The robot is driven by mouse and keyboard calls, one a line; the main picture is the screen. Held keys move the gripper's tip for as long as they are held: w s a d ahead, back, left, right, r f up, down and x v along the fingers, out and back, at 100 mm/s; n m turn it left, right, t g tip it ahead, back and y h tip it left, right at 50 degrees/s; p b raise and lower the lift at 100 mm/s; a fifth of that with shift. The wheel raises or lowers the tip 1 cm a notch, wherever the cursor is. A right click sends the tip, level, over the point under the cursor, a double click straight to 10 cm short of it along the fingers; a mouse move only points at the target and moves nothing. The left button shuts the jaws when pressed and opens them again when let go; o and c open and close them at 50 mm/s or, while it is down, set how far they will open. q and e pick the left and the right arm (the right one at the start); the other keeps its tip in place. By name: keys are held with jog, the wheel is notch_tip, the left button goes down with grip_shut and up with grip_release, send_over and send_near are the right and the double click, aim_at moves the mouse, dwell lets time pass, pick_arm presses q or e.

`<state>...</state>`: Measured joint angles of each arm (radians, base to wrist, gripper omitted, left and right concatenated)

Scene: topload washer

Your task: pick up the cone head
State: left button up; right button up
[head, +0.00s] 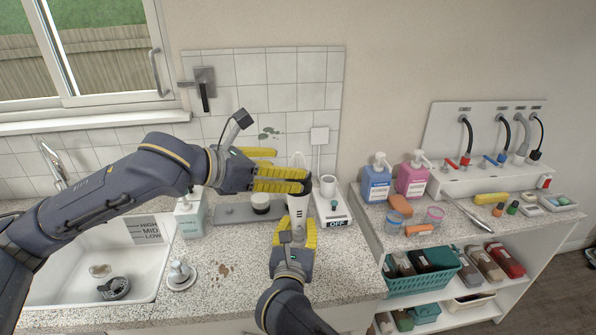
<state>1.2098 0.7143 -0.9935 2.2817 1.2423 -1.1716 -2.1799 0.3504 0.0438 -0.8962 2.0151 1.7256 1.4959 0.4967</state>
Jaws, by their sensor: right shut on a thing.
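My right gripper (297,229) points away from me over the counter and is shut on an upright white tapered body (298,206) with dark marks on its front. A pale cone-shaped tip (297,159) shows just above and behind my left gripper's fingers. I cannot tell whether it is the cone head or joined to the held body. My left gripper (284,166) reaches in from the left with its yellow fingers apart, across the top of the held body. Its fingers hide the part between body and tip.
A grey tray (235,215) carries a dark-topped white jar (260,203). A scale (333,207) with a white cup (328,186) stands right of the held body. A soap bottle (190,217) and sink (125,262) lie left. The front counter is mostly clear.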

aim_at(295, 156)
pick_arm(q)
jog(key=shift+x, duration=2.3)
jog(key=shift+w, duration=0.1)
jog(key=c, duration=1.3)
notch_tip(295, 156, up, 9)
jog(key=shift+r, duration=0.2)
jog(key=shift+f, duration=3.1)
